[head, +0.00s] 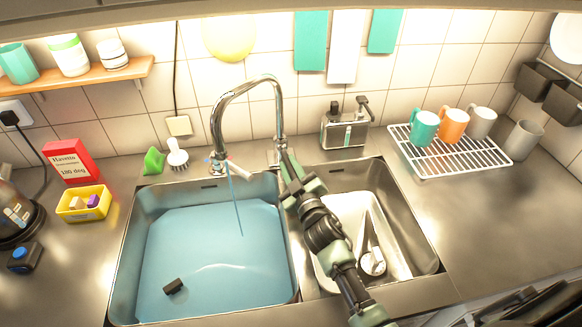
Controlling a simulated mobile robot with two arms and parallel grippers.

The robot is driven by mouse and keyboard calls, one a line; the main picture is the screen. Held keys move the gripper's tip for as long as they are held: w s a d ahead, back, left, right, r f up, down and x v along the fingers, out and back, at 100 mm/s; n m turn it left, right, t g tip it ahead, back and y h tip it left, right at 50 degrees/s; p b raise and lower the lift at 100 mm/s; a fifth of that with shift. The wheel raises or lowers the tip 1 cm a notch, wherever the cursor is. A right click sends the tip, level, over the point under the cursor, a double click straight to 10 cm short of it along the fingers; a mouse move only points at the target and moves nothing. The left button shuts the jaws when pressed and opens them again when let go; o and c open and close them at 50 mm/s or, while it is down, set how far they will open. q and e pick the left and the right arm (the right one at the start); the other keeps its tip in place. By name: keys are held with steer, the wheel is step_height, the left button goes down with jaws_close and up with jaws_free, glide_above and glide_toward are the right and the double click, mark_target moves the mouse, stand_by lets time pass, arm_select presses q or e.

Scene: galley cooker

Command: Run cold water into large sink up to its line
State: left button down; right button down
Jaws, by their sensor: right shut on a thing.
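The large sink (127,250) is the left basin and holds a broad pool of blue water (215,255). I cannot make out a fill line on its walls. The tap (246,84) is a tall steel arch behind the sinks. A thin stream of water (236,205) falls from near its left end into the large sink. My right gripper (284,158) is shut on the tap at the lower right end of the arch; the fingers hide exactly which part. My left gripper is not in view.
A small dark block (174,286) shows in the large sink. The smaller sink (402,215) to the right holds a white basin (345,207) with utensils, partly behind my right arm. A rack with mugs (450,160) stands right; a yellow box (83,207) stands left.

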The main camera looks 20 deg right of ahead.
steer(key=c, duration=1.3)
jaws_free()
steer(key=shift+s+f, duration=0.1)
steer(key=shift+s, duration=0.25)
steer(key=s+b, duration=0.1)
steer(key=s, duration=0.6)
steer(key=shift+a, duration=0.15)
